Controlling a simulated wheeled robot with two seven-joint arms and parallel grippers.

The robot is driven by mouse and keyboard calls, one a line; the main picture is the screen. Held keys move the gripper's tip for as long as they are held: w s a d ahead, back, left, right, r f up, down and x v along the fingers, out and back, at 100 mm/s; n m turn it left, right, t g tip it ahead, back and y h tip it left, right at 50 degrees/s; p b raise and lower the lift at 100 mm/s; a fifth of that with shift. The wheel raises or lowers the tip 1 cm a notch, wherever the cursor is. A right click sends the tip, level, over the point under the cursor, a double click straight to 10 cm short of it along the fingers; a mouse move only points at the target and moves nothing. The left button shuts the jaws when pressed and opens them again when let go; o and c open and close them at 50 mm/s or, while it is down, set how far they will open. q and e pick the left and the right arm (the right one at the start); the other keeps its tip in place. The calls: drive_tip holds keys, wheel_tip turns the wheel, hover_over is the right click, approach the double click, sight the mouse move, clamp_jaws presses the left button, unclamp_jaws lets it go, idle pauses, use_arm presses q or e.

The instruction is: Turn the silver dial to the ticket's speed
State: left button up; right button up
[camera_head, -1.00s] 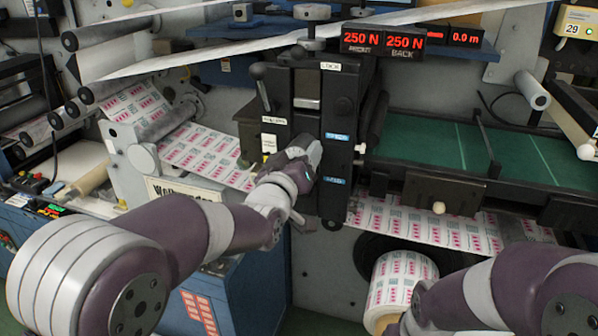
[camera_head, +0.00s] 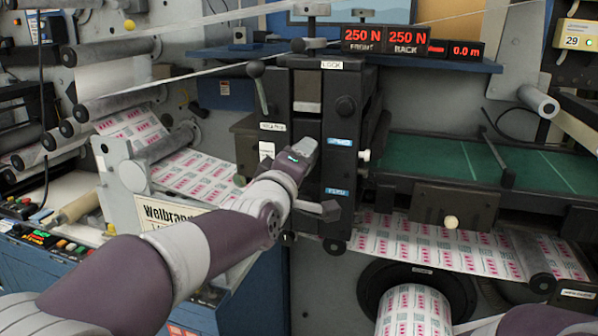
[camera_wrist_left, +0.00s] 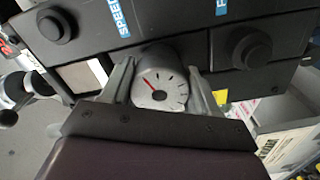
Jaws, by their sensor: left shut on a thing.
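The silver dial (camera_wrist_left: 160,90) shows in the left wrist view, round, with dark tick marks and a red pointer aimed to the upper left. It sits on the black panel beside a blue label reading SPEED (camera_wrist_left: 122,17). My left gripper (camera_wrist_left: 162,82) is shut on the dial, one finger on each side. In the head view my left gripper (camera_head: 304,150) is at the front of the black unit (camera_head: 333,105) and hides the dial. My right gripper is out of view. I cannot clearly identify a ticket; a pale box (camera_head: 578,40) at the upper right shows 29.
Two black knobs (camera_wrist_left: 55,25) (camera_wrist_left: 252,53) flank the dial in the wrist view. Red displays (camera_head: 384,40) read 250 N, 250 N and 0.0 m. A printed roll (camera_head: 413,312) is at the bottom.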

use_arm(q)
drive_tip(key=shift+f, duration=0.2)
idle(0.3)
drive_tip(key=o, duration=1)
drive_tip(key=shift+d+r, duration=0.1)
drive_tip(key=shift+o, duration=0.2)
drive_tip(key=b+v, duration=0.3)
drive_tip(key=v, duration=0.9)
drive_tip(key=shift+s, duration=0.35)
